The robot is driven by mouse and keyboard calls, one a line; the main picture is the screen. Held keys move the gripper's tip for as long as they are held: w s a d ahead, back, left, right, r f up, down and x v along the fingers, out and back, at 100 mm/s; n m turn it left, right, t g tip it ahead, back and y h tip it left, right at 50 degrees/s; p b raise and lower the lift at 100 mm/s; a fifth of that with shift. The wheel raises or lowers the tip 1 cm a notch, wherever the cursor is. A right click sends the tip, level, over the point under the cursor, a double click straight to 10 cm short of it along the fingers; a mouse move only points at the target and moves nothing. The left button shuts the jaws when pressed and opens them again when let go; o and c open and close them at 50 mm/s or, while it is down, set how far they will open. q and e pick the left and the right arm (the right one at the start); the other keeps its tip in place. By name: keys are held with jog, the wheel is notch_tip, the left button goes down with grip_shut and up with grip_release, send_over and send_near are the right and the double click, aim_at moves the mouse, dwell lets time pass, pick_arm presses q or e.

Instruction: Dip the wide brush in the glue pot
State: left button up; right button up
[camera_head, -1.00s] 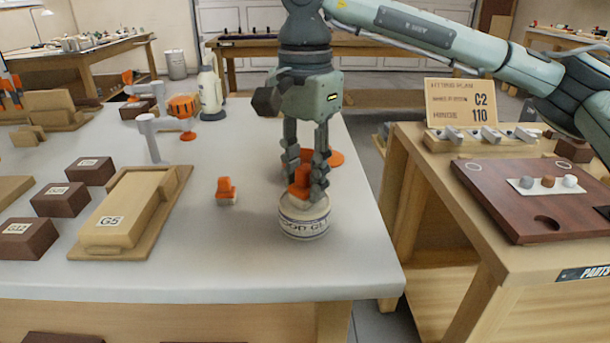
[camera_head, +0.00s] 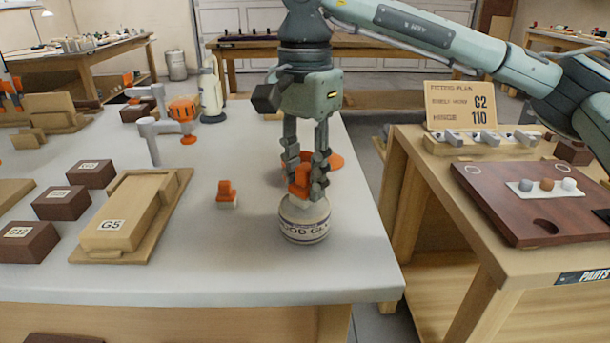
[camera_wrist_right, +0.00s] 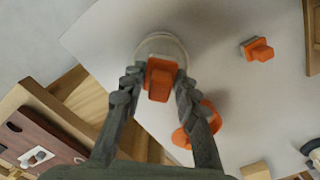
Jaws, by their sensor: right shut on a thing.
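My right gripper (camera_head: 305,180) is shut on an orange-handled brush (camera_head: 301,178). In the right wrist view the same brush (camera_wrist_right: 160,80) sits between the two fingers. The round pale glue pot (camera_head: 304,225) stands upright on the grey bench directly under the brush. Its rim (camera_wrist_right: 162,42) shows behind the brush in the right wrist view. The lower end of the brush is hidden at the pot's mouth, so I cannot tell how deep the bristles are. A second orange-handled piece with a pale base (camera_head: 227,194) stands left of the pot. My left gripper is not in view.
A round orange piece (camera_head: 334,161) lies just behind the gripper. A wooden block marked G5 (camera_head: 112,223) and several brown boxes stand at left. A white bottle (camera_head: 211,97) stands at the back. The bench's right edge is close to the pot; a parts bench (camera_head: 430,150) is beyond.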

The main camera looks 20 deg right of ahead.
aim_at(305, 166)
jog(key=shift+r+p, duration=1.65)
jog(key=shift+r, duration=1.4)
